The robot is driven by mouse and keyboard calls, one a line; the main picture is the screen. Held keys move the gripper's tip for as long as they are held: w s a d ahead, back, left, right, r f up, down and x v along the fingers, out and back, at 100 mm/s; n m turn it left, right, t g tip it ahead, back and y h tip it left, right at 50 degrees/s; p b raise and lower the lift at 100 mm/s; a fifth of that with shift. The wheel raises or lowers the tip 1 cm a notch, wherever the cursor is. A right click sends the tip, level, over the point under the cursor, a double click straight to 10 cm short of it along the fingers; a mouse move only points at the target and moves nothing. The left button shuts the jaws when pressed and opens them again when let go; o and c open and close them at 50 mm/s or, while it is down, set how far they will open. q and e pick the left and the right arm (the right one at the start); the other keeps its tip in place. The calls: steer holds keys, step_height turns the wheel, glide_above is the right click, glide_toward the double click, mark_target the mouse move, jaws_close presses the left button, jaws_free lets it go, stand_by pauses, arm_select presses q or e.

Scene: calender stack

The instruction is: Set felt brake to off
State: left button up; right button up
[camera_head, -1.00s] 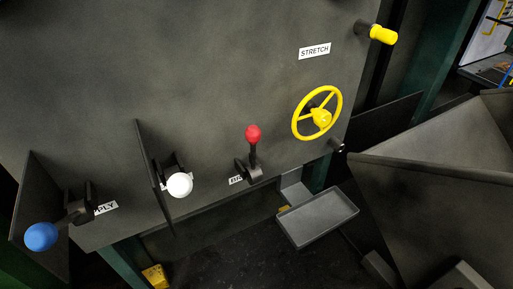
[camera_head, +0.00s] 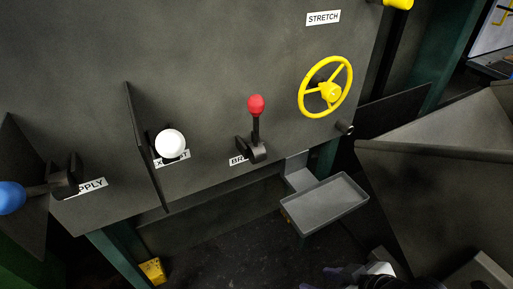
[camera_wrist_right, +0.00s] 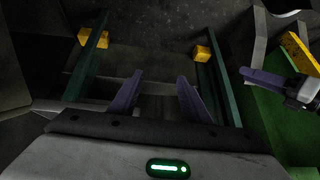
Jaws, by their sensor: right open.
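The felt brake lever has a red knob (camera_head: 256,104) on a black stem. It stands nearly upright from a black pivot beside a partly hidden label starting "BR" (camera_head: 238,161) in the head view. My right gripper (camera_head: 340,273) shows at the bottom edge of the head view, below and right of the lever and well apart from it. In the right wrist view its two purple fingers (camera_wrist_right: 160,92) are spread with nothing between them. Another purple-fingered gripper, my left one (camera_wrist_right: 262,80), shows at the right of that view; its opening is unclear.
A white-knobbed lever (camera_head: 170,143) and a blue-knobbed lever (camera_head: 10,197) stand left of the brake, with a thin upright plate (camera_head: 142,145) between them. A yellow handwheel (camera_head: 326,87) is at the right. A grey tray (camera_head: 325,204) juts out below.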

steer(key=w+a+r+n+y, duration=0.4)
steer(key=w+a+r, duration=0.1)
steer(key=r, duration=0.2)
steer(key=n+t+y, duration=0.2)
steer(key=t+y, duration=0.2)
steer(key=y, duration=0.3)
glide_toward(262, 106)
steer(key=w+a, duration=0.1)
steer(key=w, duration=0.1)
steer(key=p+x, duration=0.2)
steer(key=x, duration=0.2)
steer(key=p+x, duration=0.2)
steer(key=x, duration=0.2)
steer(key=shift+s+a+f+p, duration=0.15)
steer(key=shift+a+f+p, duration=0.1)
steer(key=shift+a+p, duration=0.05)
steer(key=shift+w+a+f, duration=0.15)
steer(key=shift+w+a, duration=0.15)
steer(key=shift+a, duration=0.2)
arm_select(q)
steer(key=r, duration=0.1)
steer(key=a+r, duration=0.1)
steer(key=r, duration=0.1)
steer(key=shift+s+a+r, duration=0.1)
steer(key=shift+s+a, duration=0.05)
arm_select(e)
steer(key=shift+f, duration=0.1)
jaws_close()
